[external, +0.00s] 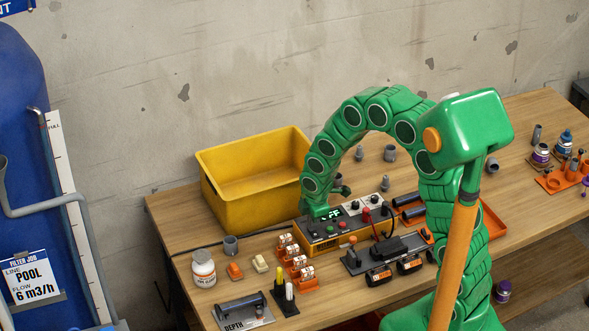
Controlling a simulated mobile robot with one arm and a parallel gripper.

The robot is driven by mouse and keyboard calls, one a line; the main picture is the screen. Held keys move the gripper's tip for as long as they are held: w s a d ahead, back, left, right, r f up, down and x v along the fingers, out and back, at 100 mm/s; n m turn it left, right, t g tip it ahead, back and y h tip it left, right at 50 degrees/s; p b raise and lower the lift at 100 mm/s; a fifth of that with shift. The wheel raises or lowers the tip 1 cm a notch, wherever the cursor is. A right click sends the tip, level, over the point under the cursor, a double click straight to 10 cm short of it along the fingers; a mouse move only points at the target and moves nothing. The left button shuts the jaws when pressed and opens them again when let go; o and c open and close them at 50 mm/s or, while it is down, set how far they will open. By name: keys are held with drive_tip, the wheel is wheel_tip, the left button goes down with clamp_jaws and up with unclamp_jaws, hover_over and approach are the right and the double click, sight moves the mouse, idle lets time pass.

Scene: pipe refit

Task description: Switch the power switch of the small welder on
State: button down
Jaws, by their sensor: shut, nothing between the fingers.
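A low yellow and dark grey control box (316,241), which looks like the small welder, stands on the wooden bench. Its top carries coloured buttons, a display with green characters that look like part of "OFF", and a pale panel with dark knobs. I cannot make out which control is the power switch, or its position. My green arm arches over from the right and comes down at the box's back left. My gripper (320,212) is shut and empty, low over the display end of the box. Its fingertips are small and partly hidden, so contact cannot be told.
A yellow bin (225,205) stands close behind and left of the box. In front are orange clamps (296,265) and a black-handled tool (392,247) with a cable. My arm hides some of the bench's right side.

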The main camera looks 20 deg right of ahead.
idle(0.4)
drive_tip(key=shift+w+f, duration=0.15)
drive_tip(key=shift+s+g, duration=0.3)
drive_tip(key=shift+s, duration=0.6)
drive_tip(key=shift+r, duration=0.25)
wheel_tip(320, 180, up, 14)
drive_tip(key=s, duration=0.2)
drive_tip(key=shift+f, duration=0.2)
idle(0.6)
